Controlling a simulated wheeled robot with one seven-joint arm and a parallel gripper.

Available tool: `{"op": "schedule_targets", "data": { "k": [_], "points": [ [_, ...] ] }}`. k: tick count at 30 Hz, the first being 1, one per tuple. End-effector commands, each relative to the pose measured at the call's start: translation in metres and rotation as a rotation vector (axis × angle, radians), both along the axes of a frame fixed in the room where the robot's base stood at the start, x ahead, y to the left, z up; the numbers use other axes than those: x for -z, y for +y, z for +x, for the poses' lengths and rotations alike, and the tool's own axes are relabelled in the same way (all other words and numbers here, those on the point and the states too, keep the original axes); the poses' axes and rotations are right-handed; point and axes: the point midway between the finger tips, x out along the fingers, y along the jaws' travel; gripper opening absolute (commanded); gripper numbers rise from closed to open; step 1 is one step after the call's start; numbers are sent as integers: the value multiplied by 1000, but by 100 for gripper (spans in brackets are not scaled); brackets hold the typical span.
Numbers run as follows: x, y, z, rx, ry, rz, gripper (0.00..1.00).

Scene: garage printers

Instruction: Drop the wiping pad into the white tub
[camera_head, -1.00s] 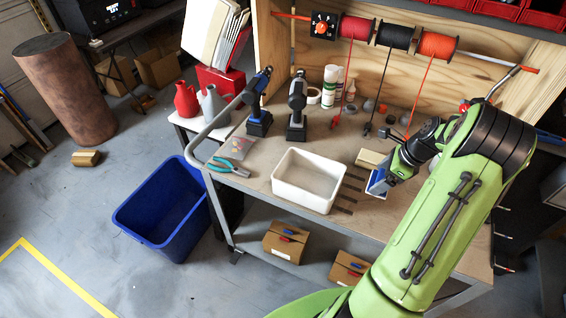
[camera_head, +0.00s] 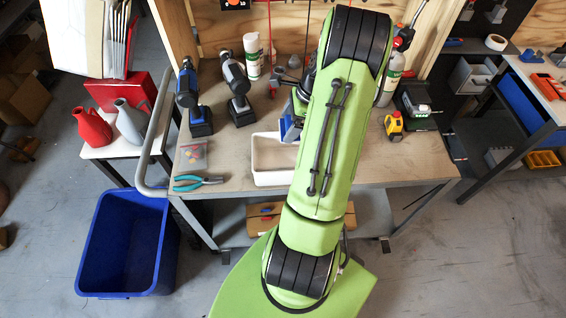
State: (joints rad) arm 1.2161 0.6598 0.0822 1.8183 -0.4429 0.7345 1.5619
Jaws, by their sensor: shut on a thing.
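The white tub (camera_head: 268,166) stands on the workbench top near its front edge, its right part hidden behind my arm. My gripper (camera_head: 297,110) shows only in part at the left edge of my green arm. It is shut on the wiping pad (camera_head: 287,129), of which a blue and pale piece shows. In the picture the pad is at the upper right of the tub, overlapping its back rim. Its height above the tub is hard to tell.
Pliers (camera_head: 197,183), two drills (camera_head: 193,98) and (camera_head: 237,88), and a yellow tape measure (camera_head: 394,126) are on the workbench (camera_head: 225,170). A blue bin (camera_head: 127,245) stands on the floor at left. A bench rail (camera_head: 155,130) edges the left side.

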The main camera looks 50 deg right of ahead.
Motion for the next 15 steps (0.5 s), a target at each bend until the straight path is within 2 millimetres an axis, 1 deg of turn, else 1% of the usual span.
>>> {"op": "schedule_targets", "data": {
  "k": [1,4,7,13,14,15],
  "points": [
    [18,0,1,-1,0,1,60],
    [31,0,1,-1,-1,0,60],
    [36,0,1,-1,0,0,60],
    [33,0,1,-1,0,0,60],
    [33,0,1,-1,0,0,90],
    [32,0,1,-1,0,0,96]
  ]
}}
